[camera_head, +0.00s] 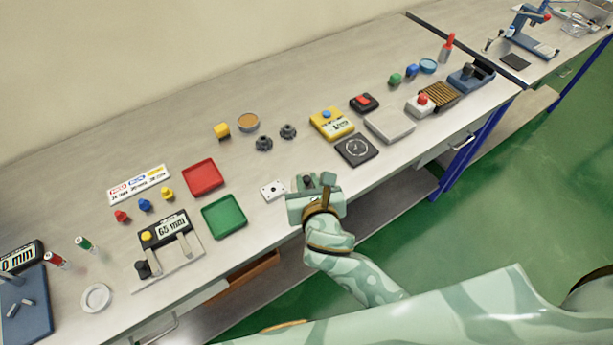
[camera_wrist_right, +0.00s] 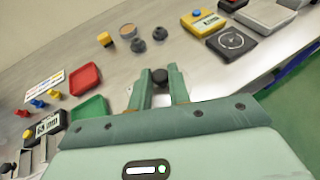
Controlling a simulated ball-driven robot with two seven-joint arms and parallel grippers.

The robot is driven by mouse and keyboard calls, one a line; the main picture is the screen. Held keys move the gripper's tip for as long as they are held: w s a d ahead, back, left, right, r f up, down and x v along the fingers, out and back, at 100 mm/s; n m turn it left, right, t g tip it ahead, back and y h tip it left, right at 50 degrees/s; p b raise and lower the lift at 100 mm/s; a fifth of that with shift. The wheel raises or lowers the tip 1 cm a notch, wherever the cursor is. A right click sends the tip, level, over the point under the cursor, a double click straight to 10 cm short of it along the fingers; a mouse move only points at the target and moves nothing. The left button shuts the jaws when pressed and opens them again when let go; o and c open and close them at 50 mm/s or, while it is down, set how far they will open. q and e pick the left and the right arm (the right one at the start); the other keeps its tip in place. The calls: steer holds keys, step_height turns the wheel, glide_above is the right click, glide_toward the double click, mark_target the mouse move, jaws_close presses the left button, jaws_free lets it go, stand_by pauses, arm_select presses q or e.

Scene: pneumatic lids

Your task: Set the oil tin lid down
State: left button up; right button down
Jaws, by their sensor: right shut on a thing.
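My right gripper (camera_head: 318,182) is above the front part of the bench, right of the green tray. It is shut on a small dark round thing, which shows between the fingers in the wrist view (camera_wrist_right: 160,76). This is probably the oil tin lid, but only its dark top shows. Its underside is hidden, and I cannot tell whether it touches the bench. My left gripper is in neither view.
A green tray (camera_head: 224,216) and a red tray (camera_head: 203,178) lie to the left. Two dark knobbed pieces (camera_head: 264,143) and a round tan-topped tin (camera_head: 248,122) stand behind. A black dial plate (camera_head: 357,150) is to the right.

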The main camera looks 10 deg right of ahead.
steer(key=w+d+f+b, duration=0.1)
steer(key=w+f, duration=0.1)
steer(key=w, duration=0.1)
steer(key=w+d+f+b, duration=0.1)
steer(key=w+d+f, duration=0.1)
steer(key=w+f, duration=0.1)
steer(key=w+d+f+b, duration=0.1)
steer(key=w+f, duration=0.2)
steer(key=shift+w+d+f, duration=0.1)
steer(key=shift+w+d, duration=0.2)
steer(key=shift+w, duration=0.05)
steer(key=f+b, duration=0.1)
steer(key=f, duration=0.1)
steer(key=f+b, duration=0.1)
steer(key=f, duration=0.1)
steer(key=shift+w+d+b, duration=0.15)
steer(key=shift+w+b, duration=0.1)
steer(key=shift+b, duration=0.1)
steer(key=shift+r, duration=0.15)
steer(key=c, duration=1.7)
jaws_free()
steer(key=o, duration=0.4)
